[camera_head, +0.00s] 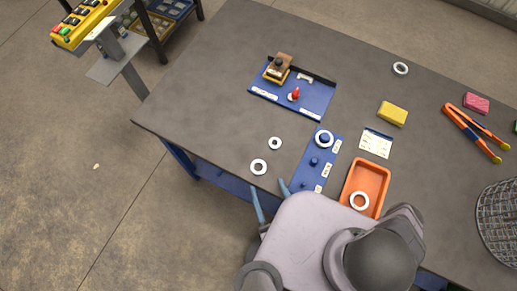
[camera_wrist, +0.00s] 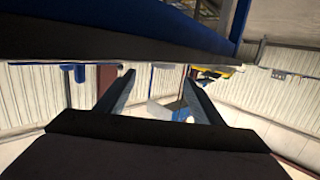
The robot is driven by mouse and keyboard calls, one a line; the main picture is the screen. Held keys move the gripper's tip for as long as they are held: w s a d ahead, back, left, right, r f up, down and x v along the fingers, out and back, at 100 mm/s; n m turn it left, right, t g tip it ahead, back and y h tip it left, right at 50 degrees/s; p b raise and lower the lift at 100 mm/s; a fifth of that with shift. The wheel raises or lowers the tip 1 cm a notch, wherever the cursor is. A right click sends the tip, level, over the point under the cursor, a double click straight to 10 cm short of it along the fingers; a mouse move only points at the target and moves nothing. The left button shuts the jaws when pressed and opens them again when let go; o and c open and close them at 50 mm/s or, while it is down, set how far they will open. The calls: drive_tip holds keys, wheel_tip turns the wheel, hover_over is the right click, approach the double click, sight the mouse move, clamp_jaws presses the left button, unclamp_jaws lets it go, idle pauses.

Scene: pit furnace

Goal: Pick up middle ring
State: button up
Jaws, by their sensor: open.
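A smaller ring (camera_head: 274,143) and a somewhat larger ring (camera_head: 258,167) lie flat on the grey table, left of the blue peg board (camera_head: 311,162). Which is the middle ring is not marked. My gripper (camera_head: 270,196) is open and empty near the table's front edge, just nearer than the two loose rings. Its fingers also show in the wrist view (camera_wrist: 157,82), with no ring there.
A blue tray (camera_head: 318,108) with small parts stands farther back. A yellow block (camera_head: 392,113), a white card (camera_head: 376,143), orange tongs (camera_head: 470,132), a pink block (camera_head: 476,103) and a wire basket (camera_head: 499,220) are on the right. The table's left part is clear.

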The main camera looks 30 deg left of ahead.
sight(260, 172)
drive_tip(key=shift+w+a, duration=0.1)
drive_tip(key=shift+w, duration=0.05)
drive_tip(key=shift+p+x, duration=0.45)
drive_tip(key=shift+x, duration=0.4)
drive_tip(key=shift+a, duration=0.15)
drive_tip(key=shift+p+x, duration=0.75)
drive_tip(key=shift+x, duration=0.05)
drive_tip(key=shift+p+x, duration=0.7)
drive_tip(key=shift+x, duration=1)
drive_tip(key=shift+a+f, duration=0.1)
drive_tip(key=shift+a, duration=0.05)
drive_tip(key=c, duration=1.2)
drive_tip(key=shift+r, duration=0.25)
